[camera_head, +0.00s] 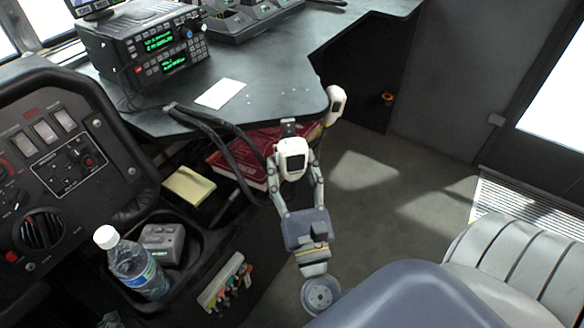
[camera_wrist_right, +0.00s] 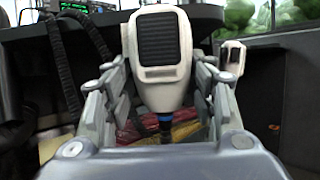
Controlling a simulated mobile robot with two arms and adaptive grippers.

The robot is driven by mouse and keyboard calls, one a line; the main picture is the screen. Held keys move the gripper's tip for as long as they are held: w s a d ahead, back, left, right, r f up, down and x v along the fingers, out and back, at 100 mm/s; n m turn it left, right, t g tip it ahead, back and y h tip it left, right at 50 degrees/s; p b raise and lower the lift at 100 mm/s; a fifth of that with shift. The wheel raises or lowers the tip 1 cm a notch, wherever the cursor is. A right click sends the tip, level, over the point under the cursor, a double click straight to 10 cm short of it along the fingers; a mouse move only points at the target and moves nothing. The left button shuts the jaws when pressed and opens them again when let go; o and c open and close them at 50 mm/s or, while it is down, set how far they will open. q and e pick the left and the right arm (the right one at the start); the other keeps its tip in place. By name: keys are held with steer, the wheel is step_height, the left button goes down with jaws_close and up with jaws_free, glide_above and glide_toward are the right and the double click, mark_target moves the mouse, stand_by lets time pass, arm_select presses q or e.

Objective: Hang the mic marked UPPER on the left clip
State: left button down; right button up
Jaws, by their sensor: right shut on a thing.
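My right gripper (camera_head: 295,172) is shut on a white handheld mic (camera_head: 292,165) with a dark grille, held at the desk's front edge. In the right wrist view, this mic (camera_wrist_right: 160,85) stands upright between the fingers, with a blue band on its cord below. No marking is readable on it. A small dark clip (camera_head: 289,127) shows just above the held mic at the desk edge; I cannot tell whether they touch. A second white mic (camera_head: 335,104) hangs at the edge further right, and also shows in the right wrist view (camera_wrist_right: 233,58). My left gripper is not in view.
The radio unit (camera_head: 155,55) with green displays stands on the grey desk (camera_head: 268,75), near a white paper (camera_head: 220,93). Black coiled cords (camera_head: 215,130) hang over the edge. Red books (camera_head: 245,155) lie below. A bottle (camera_head: 135,265) stands lower left. Floor at right is clear.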

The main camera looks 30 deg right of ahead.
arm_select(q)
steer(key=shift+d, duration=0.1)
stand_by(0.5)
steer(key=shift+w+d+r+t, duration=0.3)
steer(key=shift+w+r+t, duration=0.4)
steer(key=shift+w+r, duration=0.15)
arm_select(e)
steer(key=shift+f, duration=0.3)
steer(key=o, duration=1)
steer(key=shift+o, duration=0.2)
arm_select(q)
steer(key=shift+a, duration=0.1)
arm_select(e)
steer(key=shift+s+f, duration=0.1)
steer(key=shift+s+a+f, duration=0.15)
steer(key=shift+s, duration=0.15)
steer(key=v, duration=1.1)
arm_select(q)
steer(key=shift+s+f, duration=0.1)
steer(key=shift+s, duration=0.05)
arm_select(e)
steer(key=shift+s, duration=0.2)
